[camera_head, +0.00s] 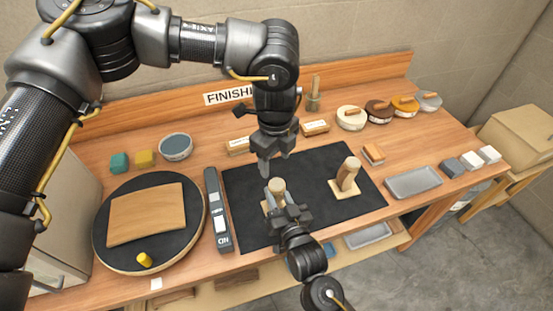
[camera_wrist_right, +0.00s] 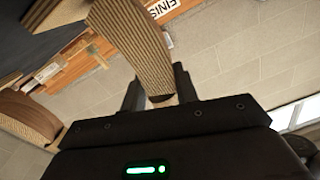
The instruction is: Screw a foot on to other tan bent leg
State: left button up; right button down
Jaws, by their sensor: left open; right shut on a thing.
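A tan bent leg (camera_head: 278,187) stands upright on the black mat (camera_head: 250,229), its lower part largely hidden behind my right gripper (camera_head: 290,213). The right gripper is shut on this leg; in the right wrist view the layered leg (camera_wrist_right: 135,42) runs between the fingers, with a small dark piece (camera_wrist_right: 160,98) at its end that I cannot identify surely. My left gripper (camera_head: 275,164) is open, pointing down just above the leg's top. A second bent leg (camera_head: 348,172) with a darker brown side stands on a pale square base (camera_head: 341,191) to the right.
A round black turntable (camera_head: 193,233) with a wooden sheet (camera_head: 147,213) is at left. A dark bar-shaped tool (camera_head: 217,210) lies beside the mat. A grey tray (camera_head: 412,182) stands right of the mat.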

aim_at(277, 184)
pick_arm(q)
jog(key=shift+s+d+m, duration=0.15)
jog(key=shift+s+m, duration=0.05)
jog(key=shift+m, duration=0.7)
pick_arm(e)
jog(key=shift+f, duration=0.1)
pick_arm(q)
jog(key=shift+f, duration=0.15)
jog(key=shift+f, duration=3.95)
